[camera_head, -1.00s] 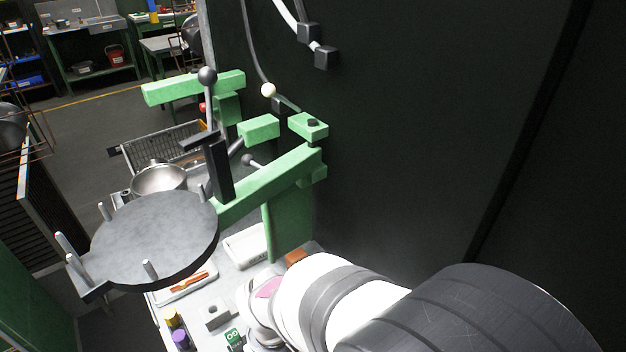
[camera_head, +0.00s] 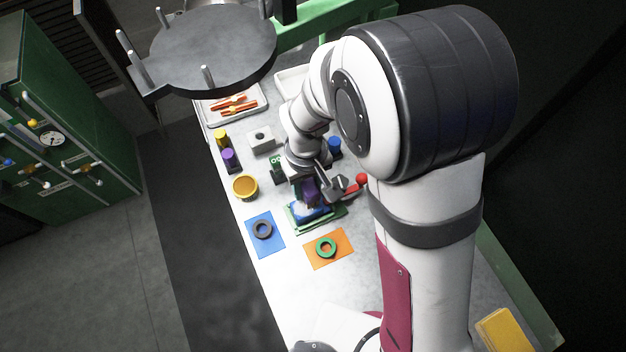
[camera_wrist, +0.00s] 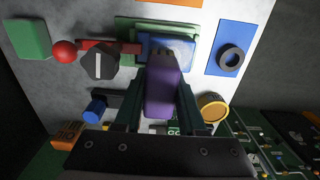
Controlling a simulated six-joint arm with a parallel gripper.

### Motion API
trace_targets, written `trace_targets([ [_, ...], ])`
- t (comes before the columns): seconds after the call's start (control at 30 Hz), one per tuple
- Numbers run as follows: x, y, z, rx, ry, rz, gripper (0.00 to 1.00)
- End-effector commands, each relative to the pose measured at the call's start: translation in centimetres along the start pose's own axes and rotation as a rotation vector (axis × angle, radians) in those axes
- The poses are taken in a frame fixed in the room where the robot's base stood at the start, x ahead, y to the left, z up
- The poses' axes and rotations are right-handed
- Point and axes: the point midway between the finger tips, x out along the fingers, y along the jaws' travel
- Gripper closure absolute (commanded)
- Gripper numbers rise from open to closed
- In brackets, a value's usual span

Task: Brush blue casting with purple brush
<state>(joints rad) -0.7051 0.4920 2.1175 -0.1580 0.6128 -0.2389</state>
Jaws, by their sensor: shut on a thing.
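My gripper (camera_head: 306,178) is shut on the purple brush (camera_head: 310,192) over the middle of the bench. In the wrist view, the purple brush (camera_wrist: 163,85) stands between the two fingers of my gripper (camera_wrist: 160,105). The blue casting (camera_head: 312,214) lies on a green fixture (camera_head: 326,218). It also shows in the wrist view as a blue block (camera_wrist: 172,48), just beyond the brush. The brush's lower end overlaps the casting's edge in the picture. Its bristles are hidden, so I cannot tell if they touch the casting.
A red-ball clamp handle (camera_head: 362,180) is right beside the casting. An orange-rimmed cup (camera_head: 245,187), a blue mat (camera_head: 278,244) with a dark ring and an orange mat (camera_head: 343,262) with a green ring are close by. A round grey plate (camera_head: 215,45) overhangs the bench's far end.

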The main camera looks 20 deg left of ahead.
Motion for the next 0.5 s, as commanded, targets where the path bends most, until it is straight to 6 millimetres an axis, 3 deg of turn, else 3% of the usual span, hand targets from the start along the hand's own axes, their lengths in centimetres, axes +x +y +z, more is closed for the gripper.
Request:
trace_targets([
  [0.43, 0.0, 0.0, 4.4, 0.002, -0.008, -0.001, 1.00],
  [0.5, 0.1, 0.0, 3.9, 0.002, -0.007, -0.001, 1.00],
])
